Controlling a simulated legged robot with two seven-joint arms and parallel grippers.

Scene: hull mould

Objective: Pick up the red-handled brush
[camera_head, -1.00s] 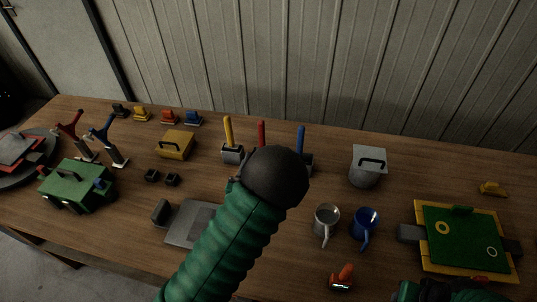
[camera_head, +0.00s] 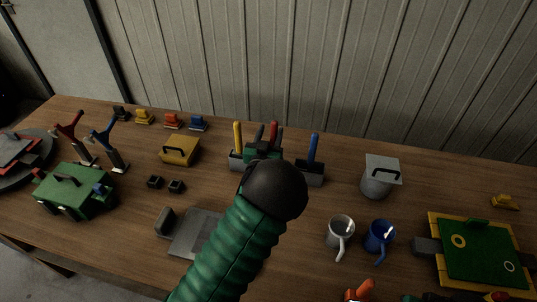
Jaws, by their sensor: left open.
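The red-handled brush (camera_head: 273,131) stands upright in the middle of the row at the back of the table, between a yellow-handled brush (camera_head: 238,138) and a blue-handled brush (camera_head: 312,152). Only the upper part of its red handle shows; its base is hidden behind my left wrist and gripper. My left gripper (camera_head: 268,132) is open. Its two dark fingers show on either side of the red handle; I cannot tell whether they touch it. My right gripper is not visible, only a bit of green at the bottom edge.
A grey lidded canister (camera_head: 377,184), a white mug (camera_head: 340,230) and a blue mug (camera_head: 379,236) stand to the right. A yellow box (camera_head: 180,152) and a green box (camera_head: 76,192) stand to the left. A grey plate (camera_head: 190,232) lies near my left arm.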

